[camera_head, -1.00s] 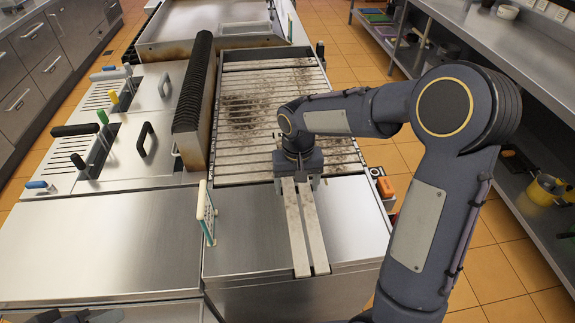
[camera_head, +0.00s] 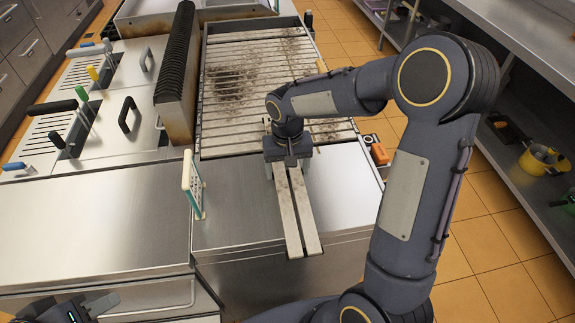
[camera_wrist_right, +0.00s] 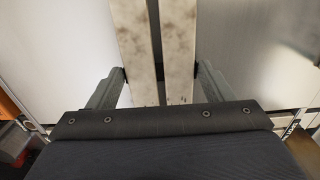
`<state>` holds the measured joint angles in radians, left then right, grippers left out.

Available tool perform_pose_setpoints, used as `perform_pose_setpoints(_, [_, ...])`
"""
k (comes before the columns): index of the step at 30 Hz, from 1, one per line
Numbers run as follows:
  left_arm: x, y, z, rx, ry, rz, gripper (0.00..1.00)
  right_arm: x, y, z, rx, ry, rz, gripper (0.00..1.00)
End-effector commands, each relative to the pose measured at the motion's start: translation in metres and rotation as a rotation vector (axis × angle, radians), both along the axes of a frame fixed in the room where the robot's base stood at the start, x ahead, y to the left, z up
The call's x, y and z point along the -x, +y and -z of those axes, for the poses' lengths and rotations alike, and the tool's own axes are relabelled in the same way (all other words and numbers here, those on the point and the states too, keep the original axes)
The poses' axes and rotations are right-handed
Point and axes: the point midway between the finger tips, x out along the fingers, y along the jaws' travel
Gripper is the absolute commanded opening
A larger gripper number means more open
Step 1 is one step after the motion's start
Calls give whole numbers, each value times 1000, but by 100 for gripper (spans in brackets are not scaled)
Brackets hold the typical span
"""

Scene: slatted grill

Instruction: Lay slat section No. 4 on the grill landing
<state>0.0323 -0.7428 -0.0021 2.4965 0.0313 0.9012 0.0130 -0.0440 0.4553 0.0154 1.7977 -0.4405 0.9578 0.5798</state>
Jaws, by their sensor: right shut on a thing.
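The slat section (camera_head: 290,205) is a pair of parallel pale, stained bars. My right gripper (camera_head: 288,163) is shut on it near the grill end, with a finger on each outer side in the right wrist view (camera_wrist_right: 160,75). The bars point toward me over the bare steel grill landing (camera_head: 235,215), their near ends at or past its front edge. I cannot tell whether they touch the landing. The slatted grill (camera_head: 225,125) lies behind, with dark scorch marks. My left gripper (camera_head: 68,312) shows only partly at the bottom left, away from the slats.
A black ribbed guard (camera_head: 177,65) borders the grill's left side. An orange item (camera_head: 380,154) sits at its right. The steel counter (camera_head: 90,220) at left is clear.

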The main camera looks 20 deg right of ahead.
Motion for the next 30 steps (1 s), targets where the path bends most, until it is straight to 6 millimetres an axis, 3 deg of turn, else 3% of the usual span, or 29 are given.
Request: perform_pose_setpoints(30, [0, 0, 9, 0, 0, 0, 36, -1, 0, 10, 0, -3, 0, 14])
